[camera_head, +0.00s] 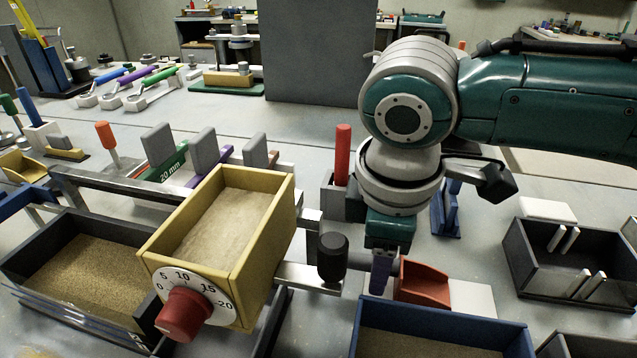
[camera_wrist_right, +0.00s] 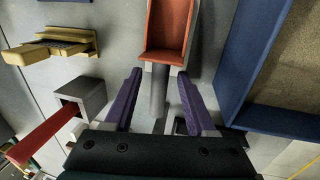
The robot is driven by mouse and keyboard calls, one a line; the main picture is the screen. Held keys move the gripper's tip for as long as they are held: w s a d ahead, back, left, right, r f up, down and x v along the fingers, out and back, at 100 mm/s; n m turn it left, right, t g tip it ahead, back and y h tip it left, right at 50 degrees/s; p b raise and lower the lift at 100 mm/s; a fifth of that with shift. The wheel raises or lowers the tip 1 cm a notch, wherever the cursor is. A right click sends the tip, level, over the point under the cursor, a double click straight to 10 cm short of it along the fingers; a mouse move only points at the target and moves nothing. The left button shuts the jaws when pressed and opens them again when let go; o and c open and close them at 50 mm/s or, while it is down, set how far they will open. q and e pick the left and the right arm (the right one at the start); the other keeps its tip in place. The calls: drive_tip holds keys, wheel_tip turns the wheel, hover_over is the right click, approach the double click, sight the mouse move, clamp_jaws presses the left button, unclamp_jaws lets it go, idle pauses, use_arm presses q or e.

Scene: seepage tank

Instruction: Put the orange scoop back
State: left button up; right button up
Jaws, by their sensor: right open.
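The orange scoop (camera_head: 424,283) is an open red-orange tray right of my right gripper in the head view. In the right wrist view the scoop (camera_wrist_right: 168,30) is at the top middle, with its grey handle (camera_wrist_right: 159,90) pointing down between my purple fingers. My right gripper (camera_head: 381,272) points down beside the scoop, left of it. In the wrist view the right gripper (camera_wrist_right: 158,98) is open, with a finger on each side of the handle and gaps visible. My left gripper is out of view.
A blue bin of sand (camera_head: 440,329) stands in front of the scoop. A yellow box (camera_head: 262,262) with a red dial (camera_head: 185,312) is to the left, beside a black knob (camera_head: 332,257). A red rod (camera_head: 343,155) stands upright behind. A dark box (camera_head: 565,262) is at right.

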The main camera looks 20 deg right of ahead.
drive_tip(key=shift+r, duration=0.1)
wheel_tip(320, 180, up, 12)
drive_tip(key=s+a+p, duration=0.1)
drive_tip(key=s+p, duration=0.1)
drive_tip(key=shift+a+p, duration=0.15)
drive_tip(key=shift+p, duration=0.2)
